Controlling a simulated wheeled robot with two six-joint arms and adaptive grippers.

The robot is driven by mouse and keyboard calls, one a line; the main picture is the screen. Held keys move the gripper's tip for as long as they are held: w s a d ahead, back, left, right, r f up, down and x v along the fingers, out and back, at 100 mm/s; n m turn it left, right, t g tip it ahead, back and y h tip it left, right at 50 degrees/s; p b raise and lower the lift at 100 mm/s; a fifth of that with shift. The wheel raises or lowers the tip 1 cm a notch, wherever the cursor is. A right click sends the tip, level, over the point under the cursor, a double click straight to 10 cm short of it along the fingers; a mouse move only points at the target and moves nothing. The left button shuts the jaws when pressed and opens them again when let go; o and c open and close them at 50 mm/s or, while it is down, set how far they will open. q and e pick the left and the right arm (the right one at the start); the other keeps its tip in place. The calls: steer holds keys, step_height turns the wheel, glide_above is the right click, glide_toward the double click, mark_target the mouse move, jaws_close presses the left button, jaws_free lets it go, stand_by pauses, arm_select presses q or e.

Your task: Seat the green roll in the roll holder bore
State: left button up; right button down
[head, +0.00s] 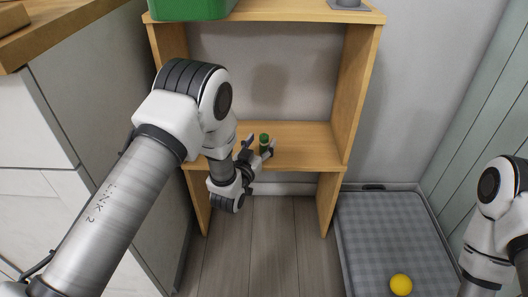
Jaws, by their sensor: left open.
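The small green roll (264,140) stands upright on the lower shelf of the wooden unit, near its front edge. My left gripper (260,150) is open, with its dark fingers on either side of the roll. I cannot tell whether the fingers touch it. A grey object (349,4) on the top board is cut off by the upper picture edge; I cannot tell whether it is the roll holder, and no bore shows. My right arm is at the right edge, and its gripper is out of view.
The wooden shelf unit (357,85) has side walls around the lower shelf. A green bin (190,9) stands on its top left. A grey checked pet bed (380,225) with a yellow ball (401,285) lies at right. Cabinets stand at left. The middle floor is clear.

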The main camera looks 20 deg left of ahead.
mark_target(262, 140)
arm_select(q)
steer(key=w, duration=0.2)
steer(key=shift+w+d+f+b, duration=0.1)
steer(key=shift+w+f+b, duration=0.2)
steer(key=shift+w+b, duration=0.1)
steer(key=shift+w+r, duration=0.15)
jaws_close()
arm_select(e)
steer(key=shift+f, duration=0.85)
arm_select(q)
steer(key=shift+r, duration=0.1)
